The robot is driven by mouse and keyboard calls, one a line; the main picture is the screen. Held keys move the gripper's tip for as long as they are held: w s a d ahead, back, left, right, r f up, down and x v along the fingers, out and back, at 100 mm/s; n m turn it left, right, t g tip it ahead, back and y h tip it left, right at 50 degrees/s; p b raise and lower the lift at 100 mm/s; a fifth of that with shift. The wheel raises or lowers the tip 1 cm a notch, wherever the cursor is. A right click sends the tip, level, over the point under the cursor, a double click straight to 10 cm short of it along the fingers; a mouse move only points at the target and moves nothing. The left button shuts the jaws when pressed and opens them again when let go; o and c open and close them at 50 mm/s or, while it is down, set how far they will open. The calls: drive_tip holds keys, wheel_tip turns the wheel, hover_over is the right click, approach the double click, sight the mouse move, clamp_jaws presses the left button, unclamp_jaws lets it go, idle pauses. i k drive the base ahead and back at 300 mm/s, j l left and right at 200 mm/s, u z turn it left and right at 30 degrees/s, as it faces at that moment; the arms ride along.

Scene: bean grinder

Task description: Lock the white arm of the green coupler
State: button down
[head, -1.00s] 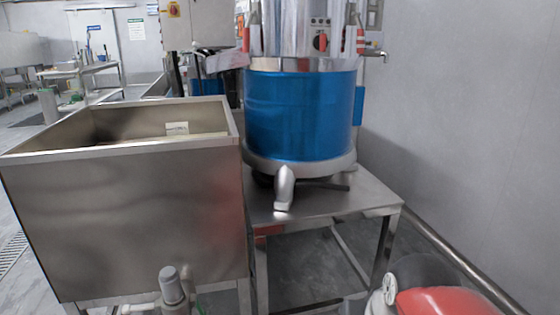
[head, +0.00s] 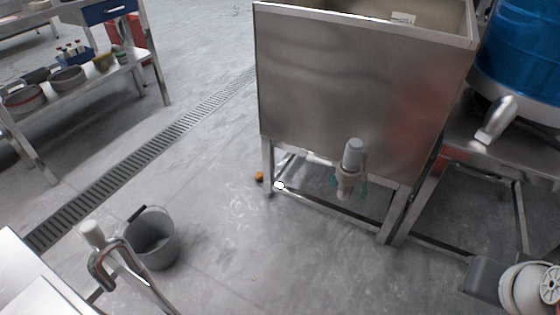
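A steel basin (head: 360,90) on legs stands in the upper middle of the head view. Under its front hangs a fitting with a grey cylindrical cap (head: 353,152). Small green parts (head: 363,188) show at the sides of this fitting; they may belong to the green coupler. They are too small to tell where its white arm is or how it is set. White and grey links of my arm show at the bottom right, well apart from the fitting. My gripper is not in view.
A grey bucket (head: 153,245) stands on the floor at the lower left, near a metal pipe stand (head: 108,255). A shelf rack (head: 75,88) is at the upper left. A blue drum (head: 520,50) stands at the right. The floor before the basin is clear.

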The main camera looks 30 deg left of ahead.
sight(310, 158)
drive_tip(key=u, duration=1.15)
drive_tip(key=i, duration=0.5)
drive_tip(key=u, duration=0.05)
